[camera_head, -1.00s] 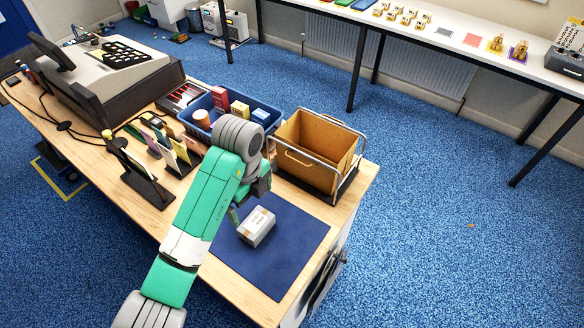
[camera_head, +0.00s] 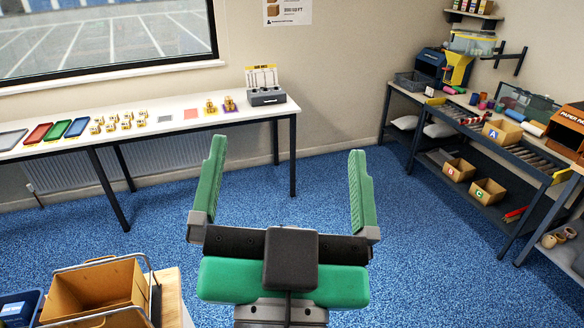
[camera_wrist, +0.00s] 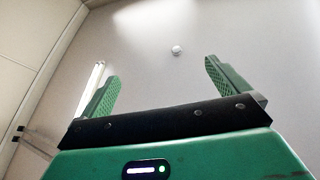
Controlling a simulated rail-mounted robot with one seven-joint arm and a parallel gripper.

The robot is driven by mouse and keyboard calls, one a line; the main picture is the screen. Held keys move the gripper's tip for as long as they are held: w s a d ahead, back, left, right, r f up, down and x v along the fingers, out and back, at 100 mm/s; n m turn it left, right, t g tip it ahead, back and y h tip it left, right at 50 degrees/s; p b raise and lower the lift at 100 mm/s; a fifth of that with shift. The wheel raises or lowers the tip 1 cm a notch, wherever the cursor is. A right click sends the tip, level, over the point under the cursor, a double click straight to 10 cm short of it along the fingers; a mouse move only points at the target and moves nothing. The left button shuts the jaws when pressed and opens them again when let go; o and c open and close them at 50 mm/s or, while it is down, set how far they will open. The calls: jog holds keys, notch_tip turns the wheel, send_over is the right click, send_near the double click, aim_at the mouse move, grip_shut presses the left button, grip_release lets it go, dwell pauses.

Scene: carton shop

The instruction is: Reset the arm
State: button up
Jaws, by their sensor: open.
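My gripper (camera_head: 282,195) is raised in front of the body camera, with its two green fingers pointing up and spread wide apart. Nothing is between the fingers. In the wrist view my gripper (camera_wrist: 162,88) also shows open and empty, against a pale ceiling (camera_wrist: 150,50) with a small round fitting (camera_wrist: 177,50). My gripper touches nothing in either view.
A long white table (camera_head: 175,125) runs along the wall. Shelving (camera_head: 480,140) with lettered boxes stands at right. Blue floor (camera_head: 340,175) between is clear.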

jog(key=s+d+r+n+t+p, duration=0.1)
jog(key=s+r+p, duration=0.3)
jog(key=r, duration=0.3)
jog(key=shift+s+d+r+n+t, duration=0.2)
jog(key=shift+d+n+t, duration=0.1)
jog(key=shift+t, duration=0.1)
dwell(0.7)
